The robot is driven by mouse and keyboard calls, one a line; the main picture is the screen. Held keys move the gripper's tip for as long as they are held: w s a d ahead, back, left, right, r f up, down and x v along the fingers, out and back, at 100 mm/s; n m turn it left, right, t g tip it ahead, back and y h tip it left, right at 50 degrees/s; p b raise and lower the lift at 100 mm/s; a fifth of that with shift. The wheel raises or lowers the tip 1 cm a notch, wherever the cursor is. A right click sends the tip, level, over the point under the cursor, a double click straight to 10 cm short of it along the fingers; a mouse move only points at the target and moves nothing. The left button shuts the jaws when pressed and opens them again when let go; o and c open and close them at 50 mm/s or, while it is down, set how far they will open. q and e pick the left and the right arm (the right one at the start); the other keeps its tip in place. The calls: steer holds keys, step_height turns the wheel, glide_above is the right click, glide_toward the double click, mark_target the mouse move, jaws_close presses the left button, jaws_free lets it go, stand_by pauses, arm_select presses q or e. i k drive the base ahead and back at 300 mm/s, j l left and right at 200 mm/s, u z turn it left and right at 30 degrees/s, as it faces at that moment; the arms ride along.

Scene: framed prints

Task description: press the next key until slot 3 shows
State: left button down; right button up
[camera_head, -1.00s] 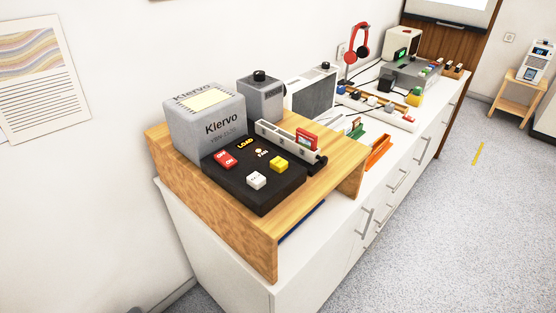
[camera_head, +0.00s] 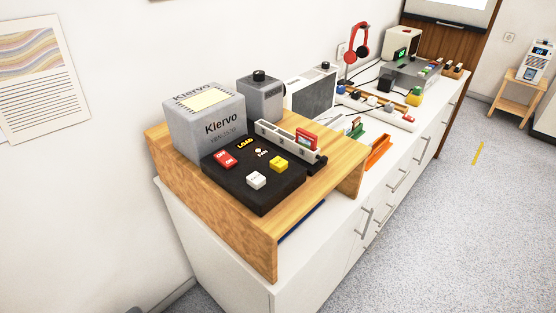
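A grey Kiervo device (camera_head: 204,122) with a pale yellow panel on top stands on a wooden riser. A black control panel (camera_head: 236,187) sits in front of it. The panel has a red ON/OFF switch (camera_head: 224,159), a white key (camera_head: 256,180) and a yellow key (camera_head: 279,164). The key markings are too small to read. LOAD lettering (camera_head: 245,143) glows orange, and a small FAN lamp (camera_head: 258,151) looks pale. A slotted rail (camera_head: 280,137) behind the keys holds a red card (camera_head: 306,140). No slot number is readable. Neither gripper is in view.
The wooden riser (camera_head: 262,228) stands on a white cabinet (camera_head: 222,262). A grey box with a black knob (camera_head: 261,98), a white speaker-like box (camera_head: 311,92), an orange tray (camera_head: 378,151) and red headphones (camera_head: 357,43) stand further along.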

mark_target(279, 164)
steer(key=l+u, duration=0.2)
steer(key=u, duration=0.2)
steer(key=i+l+u, duration=0.1)
steer(key=u, duration=0.25)
steer(key=l+u, duration=0.2)
steer(key=l, duration=0.35)
steer(key=k+l+u, duration=0.2)
steer(key=l, duration=1.35)
